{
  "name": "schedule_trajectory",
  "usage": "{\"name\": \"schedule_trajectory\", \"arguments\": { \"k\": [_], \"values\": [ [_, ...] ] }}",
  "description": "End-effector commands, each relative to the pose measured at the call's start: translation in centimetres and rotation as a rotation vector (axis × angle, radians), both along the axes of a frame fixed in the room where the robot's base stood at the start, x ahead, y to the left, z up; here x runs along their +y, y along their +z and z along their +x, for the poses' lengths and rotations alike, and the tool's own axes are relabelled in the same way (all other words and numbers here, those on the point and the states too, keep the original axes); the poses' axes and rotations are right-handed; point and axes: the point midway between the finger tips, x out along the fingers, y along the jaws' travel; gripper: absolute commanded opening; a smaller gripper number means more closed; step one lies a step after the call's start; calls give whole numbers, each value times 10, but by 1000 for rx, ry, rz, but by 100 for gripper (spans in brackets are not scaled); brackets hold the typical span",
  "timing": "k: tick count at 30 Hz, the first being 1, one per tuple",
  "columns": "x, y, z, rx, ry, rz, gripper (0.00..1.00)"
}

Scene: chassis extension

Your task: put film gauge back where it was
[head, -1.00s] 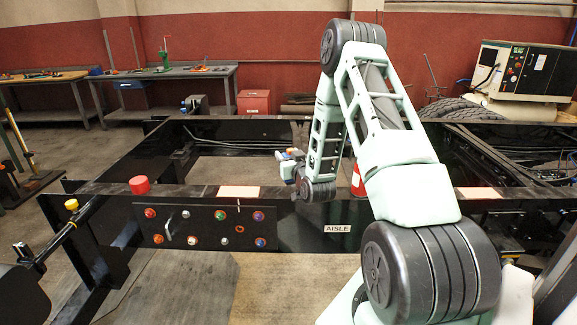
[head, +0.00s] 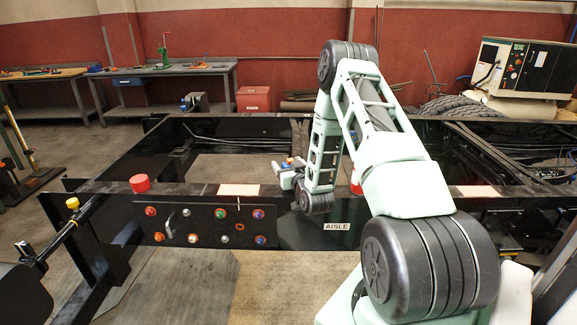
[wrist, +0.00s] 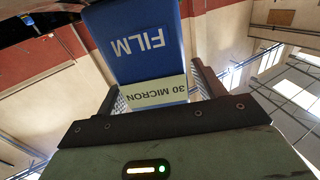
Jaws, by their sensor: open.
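The film gauge (wrist: 137,40), a blue block marked FILM with a pale 30 MICRON label, fills the upper middle of the wrist view. Its lettering appears upside down. My gripper (wrist: 160,90) is open, with one finger on each side of the gauge's lower end; I cannot tell whether either finger touches it. In the head view my gripper (head: 283,174) is at the black frame's near beam, left of my forearm. Small blue and red bits show there, too small to tell as the gauge.
The near beam (head: 330,191) carries a red cylinder (head: 140,184) and a pale pad (head: 238,190). Another red object (head: 356,184) is partly hidden behind my arm. A panel of coloured knobs (head: 205,226) faces the front. The frame's interior is open.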

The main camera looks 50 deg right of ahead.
Motion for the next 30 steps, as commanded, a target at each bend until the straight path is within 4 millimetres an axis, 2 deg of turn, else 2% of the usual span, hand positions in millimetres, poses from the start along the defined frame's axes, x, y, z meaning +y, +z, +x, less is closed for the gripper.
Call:
{"name": "schedule_trajectory", "arguments": {
  "k": [4, 8, 15, 21, 25, 30],
  "values": [
    [1, 0, -2, 1, 0, 0, 69],
    [9, -2, -17, 1, 0, 0, 69],
    [32, -4, -63, 3, 1, 1, 69],
    [47, -2, -93, 2, 0, 0, 69],
    [53, -1, -103, 1, 0, 0, 69],
    [55, 1, -107, 0, 2, 0, 69]
  ]
}}
